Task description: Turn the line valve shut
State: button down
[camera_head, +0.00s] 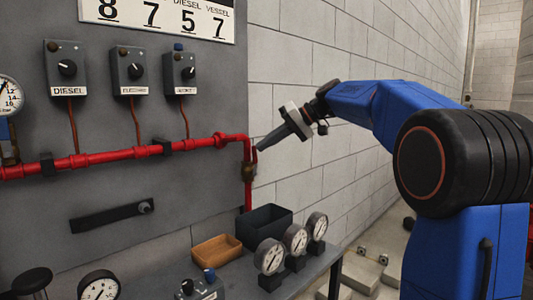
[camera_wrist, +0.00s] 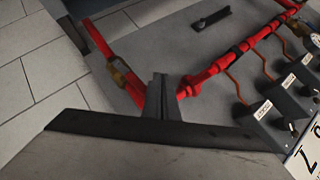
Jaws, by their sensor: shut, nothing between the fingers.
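The red pipe (camera_head: 120,153) runs across the grey panel and bends down at its right end. A brass valve body (camera_head: 248,172) sits on the vertical part, with a narrow red piece beside it that looks like its lever (camera_head: 255,155). The valve body also shows in the wrist view (camera_wrist: 118,73), left of the fingers. My gripper (camera_head: 261,147) is shut and empty, its tip close to the pipe bend and just above the valve. It also shows in the wrist view (camera_wrist: 160,78), in front of the red pipe. I cannot tell whether it touches the lever.
A black flat bar (camera_head: 112,216) is fixed lower on the panel. Below stand a dark bin (camera_head: 265,226), a tan tray (camera_head: 216,250) and several gauges (camera_head: 295,240) on a bench. Three switch boxes (camera_head: 128,70) hang above the pipe. A block wall (camera_head: 320,70) is at right.

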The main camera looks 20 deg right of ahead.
aim_at(255, 160)
jog(key=d+f+m+t+y, duration=0.2)
jog(key=d+f+m+t, duration=0.2)
jog(key=d+m+t, duration=0.55)
jog(key=w+a+g, duration=0.1)
jog(key=w+a, duration=0.4)
jog(key=a, duration=0.2)
jog(key=shift+w+a+f, duration=0.2)
jog(key=shift+w+a, duration=0.1)
jog(key=shift+a, duration=0.05)
jog(key=shift+m, duration=0.25)
